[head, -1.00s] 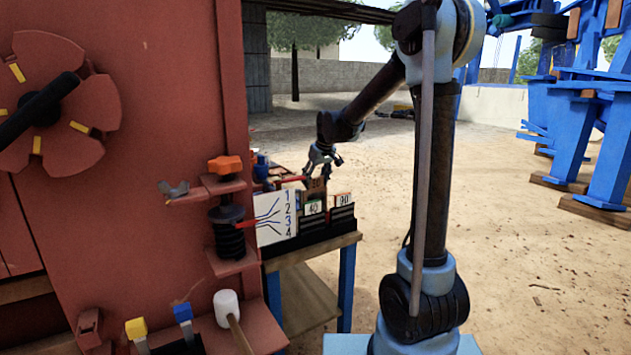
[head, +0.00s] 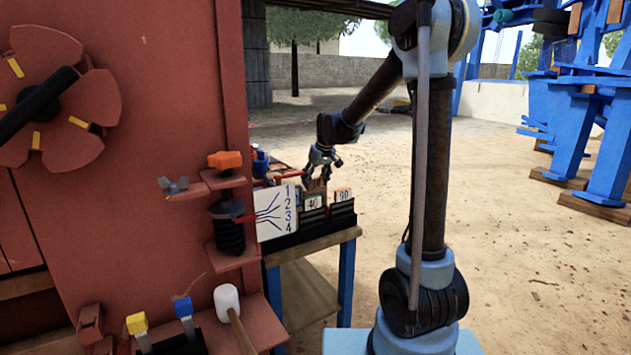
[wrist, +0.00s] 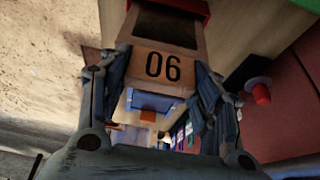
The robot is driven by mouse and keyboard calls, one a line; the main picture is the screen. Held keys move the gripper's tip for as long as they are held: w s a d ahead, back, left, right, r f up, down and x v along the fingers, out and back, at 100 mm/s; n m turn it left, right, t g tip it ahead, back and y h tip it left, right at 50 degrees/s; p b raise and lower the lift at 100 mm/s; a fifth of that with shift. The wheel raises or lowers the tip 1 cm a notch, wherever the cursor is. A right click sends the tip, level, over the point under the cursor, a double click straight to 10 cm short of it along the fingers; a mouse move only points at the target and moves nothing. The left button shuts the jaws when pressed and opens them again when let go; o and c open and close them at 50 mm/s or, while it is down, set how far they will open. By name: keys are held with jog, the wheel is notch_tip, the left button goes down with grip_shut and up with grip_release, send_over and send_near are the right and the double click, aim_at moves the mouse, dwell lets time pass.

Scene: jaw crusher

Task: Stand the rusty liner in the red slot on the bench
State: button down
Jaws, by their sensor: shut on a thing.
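My gripper (head: 322,162) is shut on the rusty liner (head: 318,186), a brown plate, above the bench (head: 335,241). In the wrist view the gripper (wrist: 162,80) has a finger on each side of the liner (wrist: 195,62), whose tan face carries a number reading "06" in that view. The liner's far end meets a red edge (wrist: 197,8) at the top of the wrist view, which looks like the red slot. I cannot tell whether the liner is inside it. In the head view the liner's lower part is hidden behind the bench items.
Black holders labelled 40 (head: 313,203) and 90 (head: 343,197) stand on the bench close to the gripper. A white board numbered 1 to 4 (head: 275,212) stands at left. The red machine (head: 170,100) fills the left side.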

jog(key=shift+f, duration=1.25)
jog(key=shift+c, duration=2.3)
grip_release()
jog(key=v, duration=1.2)
jog(key=shift+w, duration=0.1)
